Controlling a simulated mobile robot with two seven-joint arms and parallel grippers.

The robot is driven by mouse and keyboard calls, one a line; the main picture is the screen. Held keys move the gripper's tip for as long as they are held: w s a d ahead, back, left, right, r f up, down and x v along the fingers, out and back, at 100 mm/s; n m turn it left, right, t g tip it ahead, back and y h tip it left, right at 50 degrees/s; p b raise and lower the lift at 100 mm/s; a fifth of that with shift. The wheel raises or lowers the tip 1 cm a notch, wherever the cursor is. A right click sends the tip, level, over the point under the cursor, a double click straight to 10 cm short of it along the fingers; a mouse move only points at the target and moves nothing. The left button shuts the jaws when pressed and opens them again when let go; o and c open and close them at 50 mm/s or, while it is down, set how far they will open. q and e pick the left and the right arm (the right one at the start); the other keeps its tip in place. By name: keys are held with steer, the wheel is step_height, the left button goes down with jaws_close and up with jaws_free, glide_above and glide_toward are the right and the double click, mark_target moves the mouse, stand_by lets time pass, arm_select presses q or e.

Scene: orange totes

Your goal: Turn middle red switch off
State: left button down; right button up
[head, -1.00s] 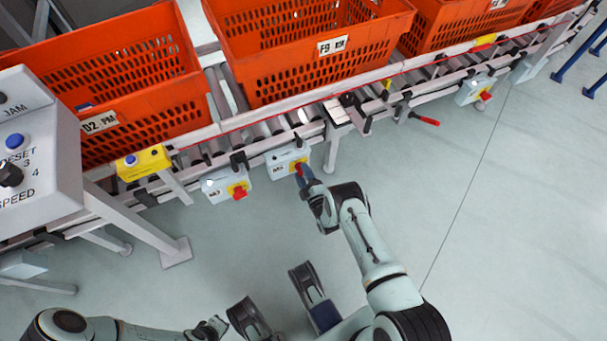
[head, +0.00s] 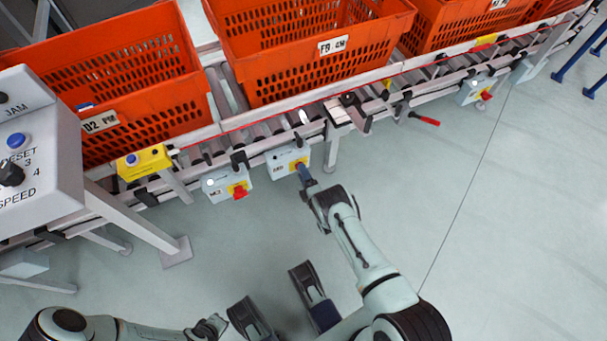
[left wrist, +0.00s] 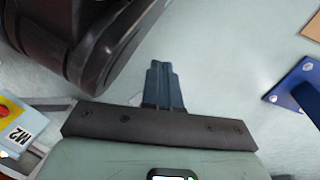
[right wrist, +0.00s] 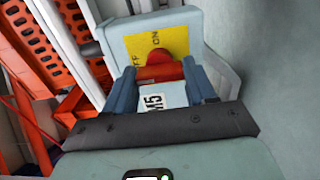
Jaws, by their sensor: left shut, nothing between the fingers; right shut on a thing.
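The middle switch box (head: 287,160) is pale grey and hangs under the conveyor rail. In the right wrist view its red switch handle (right wrist: 160,70) sits in front of a yellow plate (right wrist: 157,42) marked ON and OFF, above an M5 label. My right gripper (head: 303,172) is at this box, its blue fingers on both sides of the handle and shut on it. In the head view the gripper hides the handle. I cannot tell the handle's exact setting. My left gripper (left wrist: 163,70) is shut and empty, away from the boxes.
A box with a red switch (head: 239,190) hangs just left, and another (head: 476,91) farther right. Orange totes (head: 310,60) stand on the rollers above. A red-tipped lever (head: 425,119) sticks out at right. A metal leg (head: 331,150) stands beside the middle box. Open floor lies in front.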

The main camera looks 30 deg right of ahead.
steer(key=shift+s+d+f, duration=0.1)
steer(key=shift+d, duration=0.05)
steer(key=o, duration=1)
steer(key=shift+o, duration=0.2)
arm_select(q)
step_height(320, 180, up, 6)
steer(key=w+d+t+p, duration=0.1)
steer(key=w+d+p, duration=0.1)
steer(key=p, duration=0.2)
steer(key=shift+w, duration=0.3)
arm_select(e)
steer(key=s+a, duration=0.2)
steer(key=s, duration=1.1)
steer(key=shift+s, duration=0.15)
steer(key=shift+d, duration=0.1)
